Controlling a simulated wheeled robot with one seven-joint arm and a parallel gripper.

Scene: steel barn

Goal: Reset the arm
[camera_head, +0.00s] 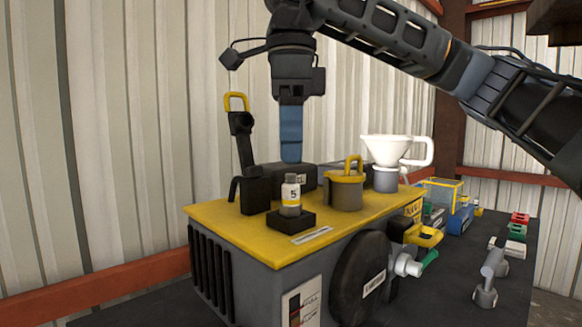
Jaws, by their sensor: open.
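My gripper (291,150) points straight down above the yellow-topped machine (235,215). Only one blue finger face shows clearly, seen edge-on. The gripper is open, and nothing shows held in it. Its tip looks to be above and behind a small white bottle marked 5 (290,191), apart from it as far as I can tell. The bottle stands upright on a black square block (291,219). My arm reaches in from the right across the top of the view.
On the machine stand a black lever with a yellow handle (241,140), a grey pot with a yellow handle (346,191) and a white funnel (388,150). Small items lie on the dark table (455,290) at right. A corrugated wall (110,130) stands behind.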

